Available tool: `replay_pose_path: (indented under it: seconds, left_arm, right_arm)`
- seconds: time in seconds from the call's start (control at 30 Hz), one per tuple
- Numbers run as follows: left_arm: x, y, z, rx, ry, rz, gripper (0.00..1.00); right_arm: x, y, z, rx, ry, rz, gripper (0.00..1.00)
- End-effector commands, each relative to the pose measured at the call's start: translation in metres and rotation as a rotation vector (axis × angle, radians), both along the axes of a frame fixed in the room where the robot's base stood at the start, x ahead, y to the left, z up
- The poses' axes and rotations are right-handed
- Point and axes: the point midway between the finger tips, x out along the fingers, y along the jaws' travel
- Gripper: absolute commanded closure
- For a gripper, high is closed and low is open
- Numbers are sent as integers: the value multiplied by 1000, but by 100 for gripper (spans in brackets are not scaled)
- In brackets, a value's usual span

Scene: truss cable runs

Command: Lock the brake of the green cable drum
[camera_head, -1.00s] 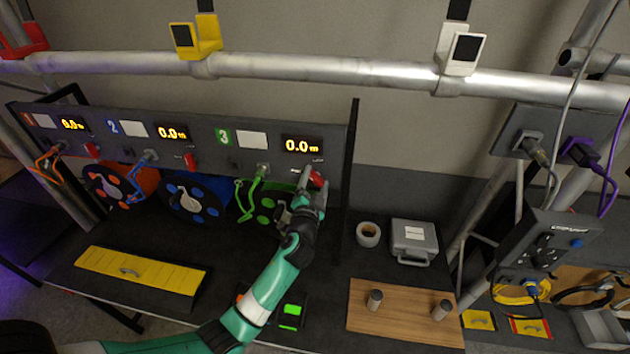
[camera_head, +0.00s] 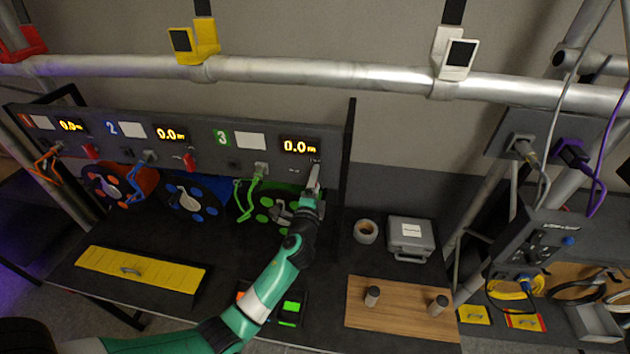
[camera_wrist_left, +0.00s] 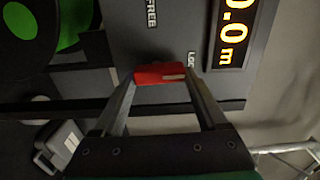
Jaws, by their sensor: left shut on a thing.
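The green cable drum (camera_head: 264,202) sits under panel number 3, partly behind my left arm. It also shows at the upper left of the left wrist view (camera_wrist_left: 68,22). Its red brake lever (camera_wrist_left: 160,74) is between the fingertips of my left gripper (camera_head: 314,178), which is shut on it. The panel reads "FREE" to the left of the lever and a partly hidden "LO..." to its right in the left wrist view. In the head view my gripper hides the lever. My right gripper is not in view.
The orange drum (camera_head: 108,187) and blue drum (camera_head: 185,197) have their own red levers (camera_head: 190,162). A tape roll (camera_head: 366,232), a grey case (camera_head: 409,238) and a wooden board with two pegs (camera_head: 400,318) lie to the right. A yellow-topped block (camera_head: 140,268) is at front left.

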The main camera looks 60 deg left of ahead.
Motion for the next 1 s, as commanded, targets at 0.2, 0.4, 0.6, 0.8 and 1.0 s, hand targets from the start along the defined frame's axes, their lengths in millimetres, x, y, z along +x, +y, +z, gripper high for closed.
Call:
replay_pose_path:
  seconds: [0.2, 0.4, 0.6, 0.8, 1.0]
  left_arm:
    - [0, 0, 1, 24, 27, -1, 81]
    - [0, 0, 1, 27, 31, -1, 81]
    - [0, 0, 1, 27, 31, -1, 21]
    - [0, 0, 1, 25, 30, -1, 0]
    - [-1, -2, 0, 24, 30, -1, 0]
  right_arm:
    - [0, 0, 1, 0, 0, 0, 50]
    - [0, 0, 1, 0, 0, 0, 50]
    - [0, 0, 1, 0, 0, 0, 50]
    - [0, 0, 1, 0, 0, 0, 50]
    - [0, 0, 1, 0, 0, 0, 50]
